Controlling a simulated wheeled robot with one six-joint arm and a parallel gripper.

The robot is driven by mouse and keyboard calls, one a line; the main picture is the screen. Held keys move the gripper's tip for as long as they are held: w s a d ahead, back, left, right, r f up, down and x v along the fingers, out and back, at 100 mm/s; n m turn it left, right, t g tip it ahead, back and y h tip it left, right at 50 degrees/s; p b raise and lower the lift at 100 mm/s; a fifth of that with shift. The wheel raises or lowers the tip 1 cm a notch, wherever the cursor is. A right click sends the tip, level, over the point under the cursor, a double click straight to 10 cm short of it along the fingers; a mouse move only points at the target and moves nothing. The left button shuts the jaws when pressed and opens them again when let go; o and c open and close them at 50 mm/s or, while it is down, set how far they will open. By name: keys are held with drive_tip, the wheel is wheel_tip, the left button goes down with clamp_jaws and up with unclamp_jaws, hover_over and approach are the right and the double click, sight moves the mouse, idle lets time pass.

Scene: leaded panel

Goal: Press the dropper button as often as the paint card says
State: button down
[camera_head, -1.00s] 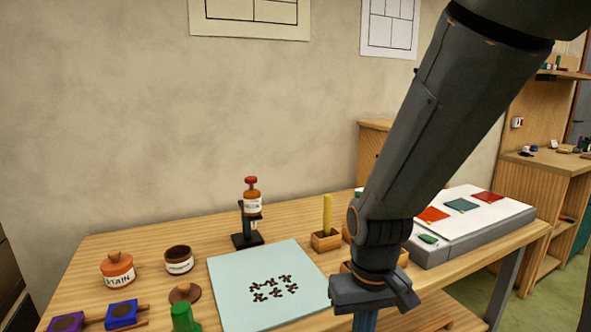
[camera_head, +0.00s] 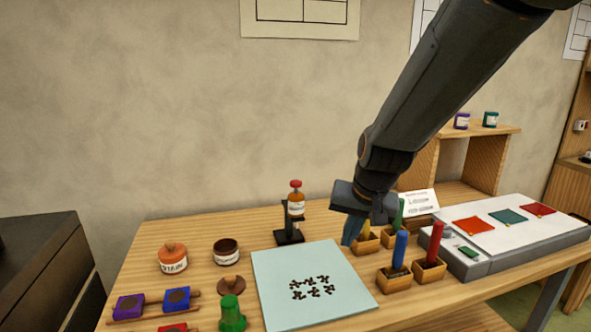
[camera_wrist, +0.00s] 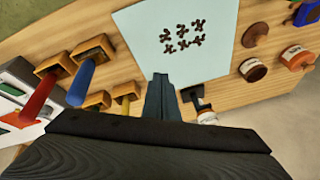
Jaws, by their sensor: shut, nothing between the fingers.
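The dropper is a bottle with a red top (camera_head: 295,184) and a white-and-orange label, held in a black stand (camera_head: 289,237) at the back of the bench. It also shows partly in the wrist view (camera_wrist: 207,117), near the fingers. A white card (camera_head: 417,201) with small writing stands behind the colored sticks; I cannot read it, and my gripper hides part of that area. My gripper (camera_head: 352,232) is shut and empty, pointing down to the right of the dropper and apart from it. Its closed fingers (camera_wrist: 160,82) show in the wrist view.
A pale blue sheet (camera_head: 270,275) with several brown pieces lies in front. Blue (camera_head: 400,250) and red (camera_head: 436,242) sticks stand in wooden blocks to the right. An orange jar (camera_head: 173,262) and a brown-topped jar (camera_head: 226,256) stand left. A grey-white panel (camera_head: 515,232) lies right.

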drive_tip(key=w+a+r+t+p, duration=0.1)
drive_tip(key=w+a+r+p, duration=0.1)
drive_tip(key=w+a+r, duration=0.2)
drive_tip(key=w+a+r+m+t+y+p, duration=0.1)
drive_tip(key=w+a+r+t+p, duration=0.1)
drive_tip(key=w+r, duration=0.3)
drive_tip(key=w+a+r+m+t+y+p, duration=0.1)
drive_tip(key=w+a+r, duration=0.4)
drive_tip(key=r, duration=0.6)
drive_tip(key=shift+w+a+p, duration=0.25)
drive_tip(key=shift+a+p, duration=0.1)
drive_tip(key=shift+p, duration=0.25)
drive_tip(key=b, duration=0.8)
approach(295, 181)
drive_tip(key=w, duration=0.1)
drive_tip(key=w+a+f, duration=0.1)
drive_tip(key=w, duration=0.1)
drive_tip(key=w+a+f, duration=0.1)
drive_tip(key=shift+w+f, duration=0.25)
drive_tip(key=shift+w, duration=0.1)
drive_tip(key=shift+f+b, duration=0.3)
drive_tip(key=shift+f, duration=0.1)
drive_tip(key=shift+f+b, duration=0.85)
drive_tip(key=shift+f, duration=0.15)
idle(0.6)
drive_tip(key=shift+r, duration=0.15)
drive_tip(key=shift+r+p, duration=1.25)
drive_tip(key=shift+r, duration=0.05)
